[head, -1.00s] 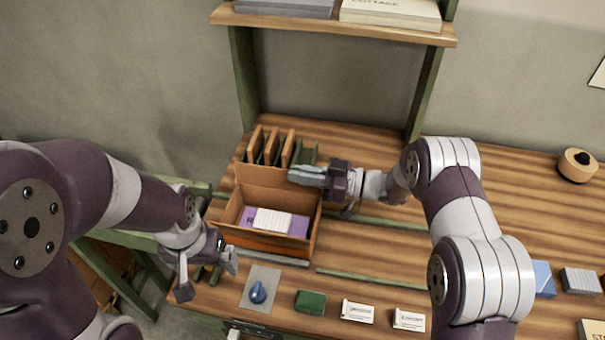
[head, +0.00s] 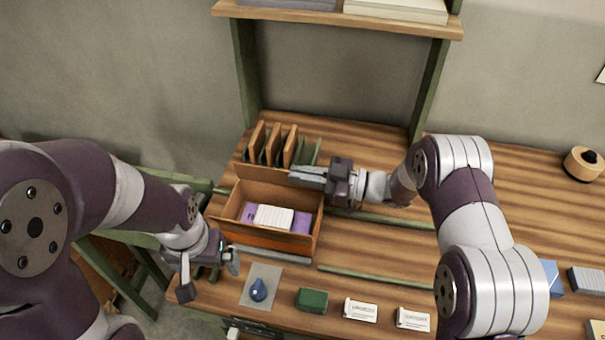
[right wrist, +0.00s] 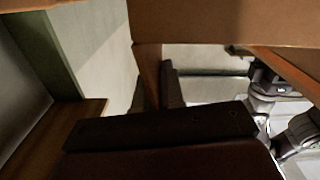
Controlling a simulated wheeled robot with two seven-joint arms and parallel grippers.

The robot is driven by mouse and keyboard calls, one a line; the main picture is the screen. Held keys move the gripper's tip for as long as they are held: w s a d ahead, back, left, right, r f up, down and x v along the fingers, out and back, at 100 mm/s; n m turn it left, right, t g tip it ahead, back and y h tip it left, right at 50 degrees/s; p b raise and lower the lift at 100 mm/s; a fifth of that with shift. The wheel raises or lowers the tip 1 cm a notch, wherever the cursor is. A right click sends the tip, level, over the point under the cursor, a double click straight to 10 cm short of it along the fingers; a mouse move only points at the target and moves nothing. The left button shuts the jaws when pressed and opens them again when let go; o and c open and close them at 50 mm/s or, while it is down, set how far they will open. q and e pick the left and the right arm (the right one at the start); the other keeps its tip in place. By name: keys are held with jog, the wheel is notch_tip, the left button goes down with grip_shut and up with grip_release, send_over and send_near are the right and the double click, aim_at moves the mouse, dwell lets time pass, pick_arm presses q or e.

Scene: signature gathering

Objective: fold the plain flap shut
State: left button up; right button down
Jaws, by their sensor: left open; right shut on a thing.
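An open brown box (head: 272,240) stands on the table, with a purple item (head: 302,222) and a white stack (head: 272,217) inside. A plain brown flap (head: 258,175) stands up along its back edge. My right gripper (head: 302,177) is shut on the right end of this flap; its fingers hide that end. In the right wrist view a brown panel (right wrist: 220,22) crosses the top, and dark gripper parts fill the lower middle; the grasp itself is hard to make out there. My left gripper (head: 210,275) is open and empty, low at the box's front left.
Several upright brown dividers (head: 273,145) stand behind the box. A blue-knobbed item on a grey plate (head: 260,285), a green block (head: 312,300) and white cards (head: 360,310) lie in front. A shelf (head: 330,22) spans the back. A round tan object (head: 582,163) sits far right.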

jog(key=c, duration=1.3)
grip_release()
jog(key=d+b, duration=0.1)
jog(key=d, duration=0.3)
jog(key=s+d, duration=0.1)
jog(key=d, duration=0.3)
jog(key=s+d+b, duration=0.1)
jog(key=d, duration=0.3)
jog(key=shift+s+d+b, duration=0.25)
jog(key=shift+b, duration=0.1)
